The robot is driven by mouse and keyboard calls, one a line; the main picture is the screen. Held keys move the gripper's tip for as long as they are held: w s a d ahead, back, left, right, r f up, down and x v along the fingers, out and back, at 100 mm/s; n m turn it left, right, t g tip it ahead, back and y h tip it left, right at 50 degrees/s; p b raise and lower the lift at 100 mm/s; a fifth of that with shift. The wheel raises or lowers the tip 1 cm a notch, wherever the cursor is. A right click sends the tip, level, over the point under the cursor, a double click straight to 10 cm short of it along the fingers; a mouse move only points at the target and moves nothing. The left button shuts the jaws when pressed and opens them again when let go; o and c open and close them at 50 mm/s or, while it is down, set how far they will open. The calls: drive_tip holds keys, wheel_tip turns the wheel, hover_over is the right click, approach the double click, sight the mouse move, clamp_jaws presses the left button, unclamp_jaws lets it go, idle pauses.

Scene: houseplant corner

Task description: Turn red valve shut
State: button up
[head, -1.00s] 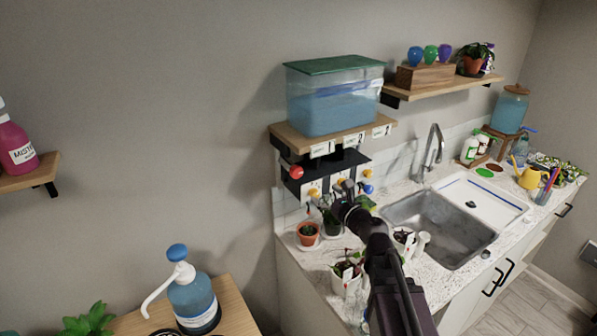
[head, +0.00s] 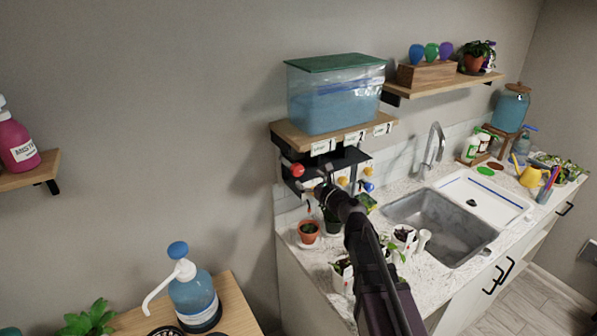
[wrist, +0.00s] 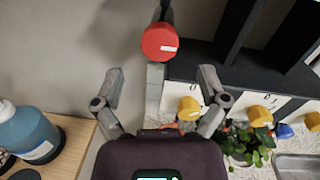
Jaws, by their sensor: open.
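The red valve (head: 297,170) is a round red knob at the left end of the black rack under the tank shelf. In the wrist view the red valve (wrist: 160,42) shows face-on with a small white label, above and between the fingertips. My gripper (wrist: 160,85) is open, with its two grey fingers spread and nothing between them. The fingertips are a little below the knob in that view, and I see no contact. In the head view my gripper (head: 318,188) is just below and right of the red valve, largely hidden by my arm.
Yellow knobs (wrist: 188,108) and a blue knob (head: 368,187) sit on the same black rack (wrist: 205,68). A water tank (head: 335,98) stands on the shelf above. Potted plants (head: 308,231) stand on the counter below. A pump bottle (wrist: 28,132) is at left.

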sight(299, 171)
drive_tip(key=shift+x, duration=2.95)
drive_tip(key=c, duration=1.1)
